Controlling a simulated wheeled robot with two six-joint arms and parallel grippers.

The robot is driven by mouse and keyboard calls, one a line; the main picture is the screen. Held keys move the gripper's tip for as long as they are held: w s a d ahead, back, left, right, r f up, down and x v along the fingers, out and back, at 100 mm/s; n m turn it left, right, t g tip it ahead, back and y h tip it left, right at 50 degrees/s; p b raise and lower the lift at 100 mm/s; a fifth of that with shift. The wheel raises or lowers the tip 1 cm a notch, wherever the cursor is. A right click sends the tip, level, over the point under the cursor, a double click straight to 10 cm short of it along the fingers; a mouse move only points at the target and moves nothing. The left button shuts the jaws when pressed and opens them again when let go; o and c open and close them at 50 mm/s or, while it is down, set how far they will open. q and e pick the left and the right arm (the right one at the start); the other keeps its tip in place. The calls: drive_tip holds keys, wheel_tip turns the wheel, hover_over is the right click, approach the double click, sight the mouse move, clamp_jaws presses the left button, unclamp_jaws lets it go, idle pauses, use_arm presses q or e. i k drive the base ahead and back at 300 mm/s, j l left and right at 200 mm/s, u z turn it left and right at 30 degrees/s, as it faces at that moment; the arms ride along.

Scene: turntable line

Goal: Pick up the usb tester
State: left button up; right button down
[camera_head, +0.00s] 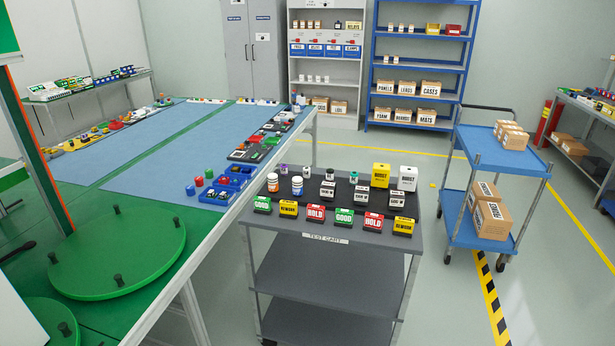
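A grey test cart (345,238) stands at the centre with many small items on its dark top. Several small black-and-white devices (327,190) stand in its middle. A yellow block (380,175) and a white block (407,178) stand at its back right. I cannot tell which item, if any, is the usb tester; labels are too small to read. Neither gripper is in view.
Coloured GOOD, REWORK and HOLD signs (316,212) line the cart's front edge. A green turntable (117,250) with pegs sits on the long table. A blue trolley (480,150) with cartons stands right, beyond open floor.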

sight(306, 170)
drive_tip(key=i+j+z, duration=0.2)
drive_tip(key=z, duration=0.25)
drive_tip(key=i+j+z, duration=0.3)
drive_tip(key=z, duration=0.2)
drive_tip(key=i+j+z, duration=0.15)
drive_tip(key=j+z, duration=0.3)
drive_tip(key=l, duration=0.1)
